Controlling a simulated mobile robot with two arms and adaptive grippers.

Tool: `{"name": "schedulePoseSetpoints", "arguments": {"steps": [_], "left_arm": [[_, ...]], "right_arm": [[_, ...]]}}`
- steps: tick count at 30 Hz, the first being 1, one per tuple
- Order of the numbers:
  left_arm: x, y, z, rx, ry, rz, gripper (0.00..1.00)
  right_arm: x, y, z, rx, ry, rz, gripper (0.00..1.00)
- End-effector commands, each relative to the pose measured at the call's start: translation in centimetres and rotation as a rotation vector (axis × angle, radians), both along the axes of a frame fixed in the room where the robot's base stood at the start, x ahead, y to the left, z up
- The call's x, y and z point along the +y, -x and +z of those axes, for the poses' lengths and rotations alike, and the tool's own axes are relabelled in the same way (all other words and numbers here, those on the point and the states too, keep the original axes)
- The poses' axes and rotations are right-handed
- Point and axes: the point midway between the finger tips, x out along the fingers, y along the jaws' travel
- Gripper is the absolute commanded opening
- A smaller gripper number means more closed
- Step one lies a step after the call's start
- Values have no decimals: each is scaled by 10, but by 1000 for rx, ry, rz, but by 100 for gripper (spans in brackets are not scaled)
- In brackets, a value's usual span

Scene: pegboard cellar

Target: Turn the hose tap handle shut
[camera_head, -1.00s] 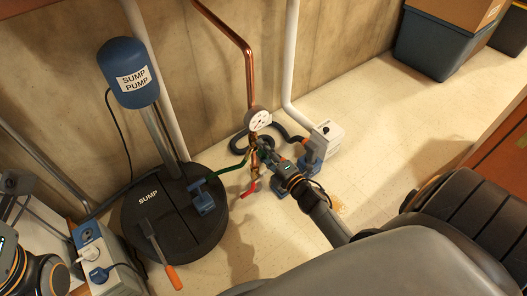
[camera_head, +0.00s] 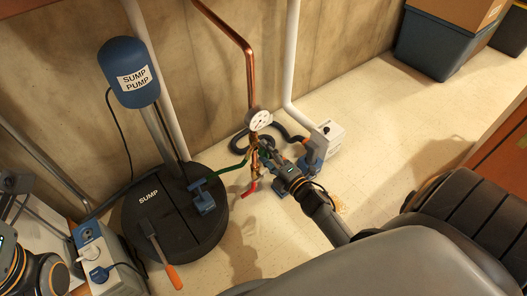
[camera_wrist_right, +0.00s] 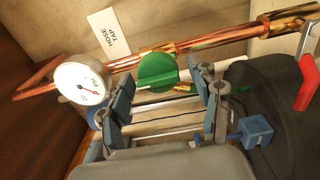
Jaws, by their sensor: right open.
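The hose tap handle is a green round disc (camera_wrist_right: 158,72) on the copper pipework, beside a white tag (camera_wrist_right: 108,35) reading HOSE TAP. My right gripper (camera_wrist_right: 170,86) is open, with one blue-grey finger on each side of the green handle in the right wrist view. The handle shows between the fingertips; I cannot tell whether they touch it. In the head view, my right gripper (camera_head: 272,157) is at the pipe below the gauge and hides much of the tap. My left arm is at the lower left edge; its jaws cannot be made out clearly.
A pressure gauge (camera_wrist_right: 83,80) sits close to one finger; it also shows in the head view (camera_head: 258,119). A red lever (camera_wrist_right: 306,82) is farther along the pipe. The black sump lid (camera_head: 158,232) lies left of it. Open floor (camera_head: 375,140) lies to the right.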

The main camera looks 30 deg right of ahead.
Motion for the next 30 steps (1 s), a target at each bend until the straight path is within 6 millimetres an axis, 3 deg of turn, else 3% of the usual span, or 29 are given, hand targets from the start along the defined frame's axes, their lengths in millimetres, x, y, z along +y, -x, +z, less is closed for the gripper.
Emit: {"name": "schedulePoseSetpoints", "arguments": {"steps": [9,15,21,30], "left_arm": [[0,0,0,1,-1,-1,64],[-1,0,0,1,-1,-1,64],[-1,0,0,0,-2,-1,64],[-1,0,0,0,-2,-1,64]], "right_arm": [[-5,67,-1,4,-1,-1,63],[-7,97,-1,1,0,0,63],[-8,108,0,0,1,1,63],[-8,108,0,0,0,1,63]]}}
